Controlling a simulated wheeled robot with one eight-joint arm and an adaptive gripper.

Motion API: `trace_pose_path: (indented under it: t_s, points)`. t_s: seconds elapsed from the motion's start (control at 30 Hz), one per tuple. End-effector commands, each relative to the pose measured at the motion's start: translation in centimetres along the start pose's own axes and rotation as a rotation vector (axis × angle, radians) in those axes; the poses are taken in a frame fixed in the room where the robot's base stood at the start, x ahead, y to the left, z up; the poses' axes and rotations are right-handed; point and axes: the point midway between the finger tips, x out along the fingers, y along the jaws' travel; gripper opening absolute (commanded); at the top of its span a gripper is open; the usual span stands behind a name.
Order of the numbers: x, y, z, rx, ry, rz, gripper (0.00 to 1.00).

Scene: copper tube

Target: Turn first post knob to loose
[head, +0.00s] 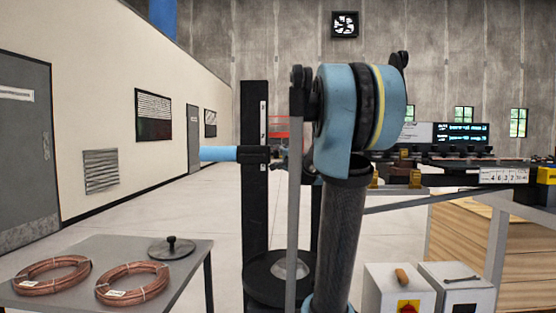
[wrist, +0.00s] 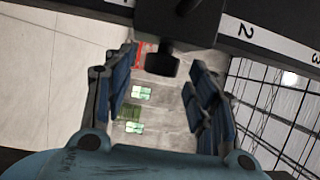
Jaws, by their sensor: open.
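In the wrist view, a dark knob (wrist: 162,64) on a short stem sticks out from a black block (wrist: 178,22). The block sits on a dark post with a numbered white scale (wrist: 250,34). My gripper (wrist: 163,76) is open, with its blue-padded fingers apart on either side of the knob. I cannot tell whether either finger touches it. In the head view, a black upright post (head: 255,205) with a white scale strip stands left of my arm. My arm hides the gripper and knob there.
A grey table (head: 180,266) at left holds two copper coils (head: 133,282) and a black knobbed disc (head: 172,248). At right stand two switch boxes (head: 398,289) and a wooden crate (head: 520,255). Open floor (head: 190,210) lies left of the post.

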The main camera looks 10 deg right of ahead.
Motion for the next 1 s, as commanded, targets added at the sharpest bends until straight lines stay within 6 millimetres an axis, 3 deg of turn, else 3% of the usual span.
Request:
trace_pose_path:
  t_s: [0.6, 1.0]
  points:
    - [-8.1, 0.2, -0.1, -0.001, 0.003, 0.001, 0.52]
    - [-9.8, 0.2, 0.0, -0.002, 0.001, 0.002, 0.52]
